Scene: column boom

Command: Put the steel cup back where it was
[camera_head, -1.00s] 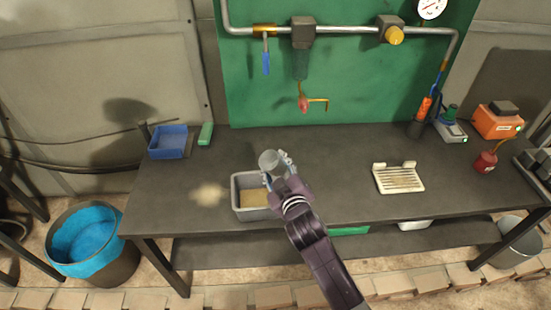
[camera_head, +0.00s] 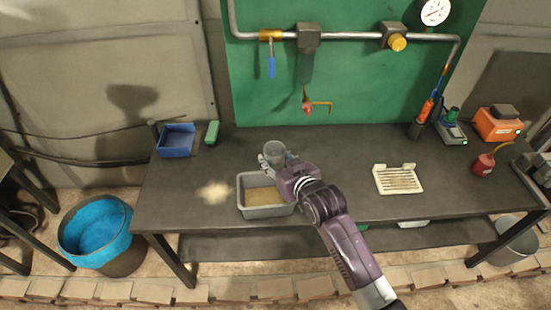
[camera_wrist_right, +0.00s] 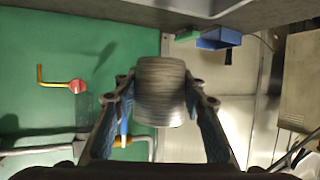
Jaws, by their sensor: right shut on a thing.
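The steel cup (camera_head: 274,150) is held in my right gripper (camera_head: 278,160) near the back edge of a grey bin (camera_head: 266,211) on the dark bench. It looks close to upright in the head view; its height over the bench is hard to judge. In the right wrist view the ribbed side of the cup (camera_wrist_right: 160,92) sits between both fingers of my right gripper (camera_wrist_right: 162,100). The bin holds a sandy, tan fill. My left gripper is out of view.
A tan sandy patch (camera_head: 214,192) lies left of the bin. A blue tray (camera_head: 175,143) and green block (camera_head: 212,132) stand at the back left. A white slotted rack (camera_head: 398,179) lies to the right. A red tap (camera_head: 308,107) hangs above. Bare bench lies between bin and rack.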

